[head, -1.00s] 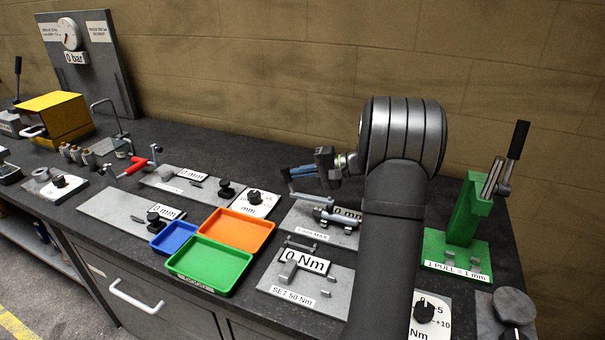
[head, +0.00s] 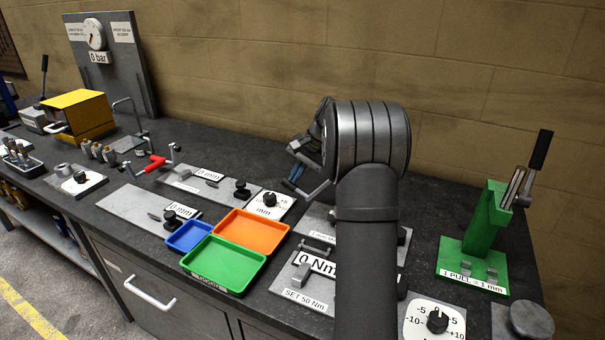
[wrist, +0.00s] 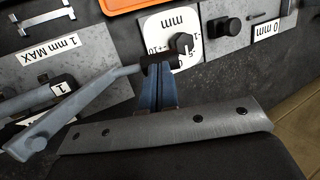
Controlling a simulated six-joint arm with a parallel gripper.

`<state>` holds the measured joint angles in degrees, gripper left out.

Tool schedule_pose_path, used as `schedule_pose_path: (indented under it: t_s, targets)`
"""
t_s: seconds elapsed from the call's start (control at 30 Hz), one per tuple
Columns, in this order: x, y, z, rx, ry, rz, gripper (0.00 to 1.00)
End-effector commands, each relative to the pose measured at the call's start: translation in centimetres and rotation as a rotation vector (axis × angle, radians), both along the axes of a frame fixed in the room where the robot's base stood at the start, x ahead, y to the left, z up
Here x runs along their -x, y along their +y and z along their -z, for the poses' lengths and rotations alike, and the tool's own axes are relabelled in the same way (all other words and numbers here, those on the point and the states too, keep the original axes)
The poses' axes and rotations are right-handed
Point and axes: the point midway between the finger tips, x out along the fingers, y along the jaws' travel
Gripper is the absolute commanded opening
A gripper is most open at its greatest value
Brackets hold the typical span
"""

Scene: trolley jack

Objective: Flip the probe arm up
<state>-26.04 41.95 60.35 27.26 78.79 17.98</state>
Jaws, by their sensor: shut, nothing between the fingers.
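The probe arm (wrist: 95,98) is a light grey bar in the wrist view, slanting from a round pivot at lower left to a dark tip beside my fingers. In the head view it (head: 318,190) shows as a short grey bar left of my arm. Its plate (head: 318,217), labelled 1 mm MAX in the wrist view (wrist: 90,65), is partly hidden by my arm in the head view. My gripper (wrist: 158,70) has blue fingers, shut and empty, close to the bar's tip; I cannot tell if they touch. It also shows in the head view (head: 290,183).
Orange (head: 250,232), green (head: 222,265) and blue (head: 189,236) trays lie left. The 0 Nm fixture (head: 300,295) is in front. A green lever stand (head: 485,225) is right.

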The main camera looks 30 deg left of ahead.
Motion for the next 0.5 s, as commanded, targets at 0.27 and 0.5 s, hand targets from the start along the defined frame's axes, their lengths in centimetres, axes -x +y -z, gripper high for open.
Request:
schedule_pose_path:
  t_s: [0.27,0.5]
  targets:
    - [0.0,1.6,1.3,0.239,0.000,-0.003,0.00]
    - [0.0,2.2,2.3,0.369,0.000,0.000,0.00]
